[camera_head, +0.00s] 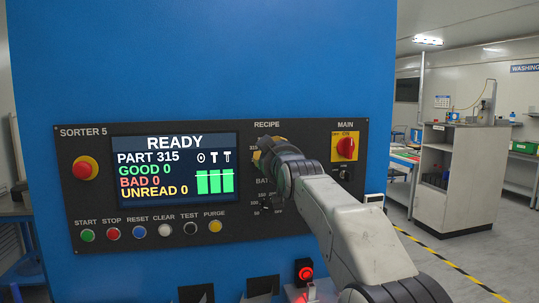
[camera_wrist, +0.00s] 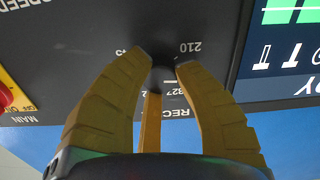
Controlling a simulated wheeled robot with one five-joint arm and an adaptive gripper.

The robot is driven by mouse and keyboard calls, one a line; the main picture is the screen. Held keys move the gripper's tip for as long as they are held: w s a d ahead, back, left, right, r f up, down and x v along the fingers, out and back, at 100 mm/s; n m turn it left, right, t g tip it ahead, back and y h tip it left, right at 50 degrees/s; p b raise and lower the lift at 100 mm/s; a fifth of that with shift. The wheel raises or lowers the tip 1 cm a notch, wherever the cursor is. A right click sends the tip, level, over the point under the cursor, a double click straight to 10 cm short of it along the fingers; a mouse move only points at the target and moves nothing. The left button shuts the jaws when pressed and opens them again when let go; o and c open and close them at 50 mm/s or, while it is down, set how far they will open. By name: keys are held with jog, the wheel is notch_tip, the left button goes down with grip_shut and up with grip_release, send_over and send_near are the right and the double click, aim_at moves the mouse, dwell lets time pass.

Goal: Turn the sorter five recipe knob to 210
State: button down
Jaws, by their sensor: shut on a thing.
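The dark recipe knob (camera_wrist: 163,78) shows between my fingertips in the wrist view, beside the printed 210. In the head view my gripper (camera_head: 267,151) covers the knob, below the RECIPE label. My gripper (camera_wrist: 163,66) is shut on the knob, with yellow fingers on both sides and a third below it. The knob's pointer is hidden or too small to read. The sorter display (camera_head: 174,170) reads READY and PART 315; GOOD, BAD and UNREAD are all 0.
The red and yellow MAIN switch (camera_head: 346,148) is right of my gripper. Another dial (camera_head: 267,204) sits just below it. A row of buttons runs along the panel's lower left, including the green START button (camera_head: 87,235). A grey cabinet (camera_head: 461,175) stands at the right.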

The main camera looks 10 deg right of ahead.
jog(key=shift+r+n+b, duration=0.1)
jog(key=shift+n+b, duration=0.3)
jog(key=shift+n, duration=3.7)
jog(key=c, duration=0.9)
grip_release()
jog(key=shift+w, duration=0.1)
jog(key=shift+s, duration=6.05)
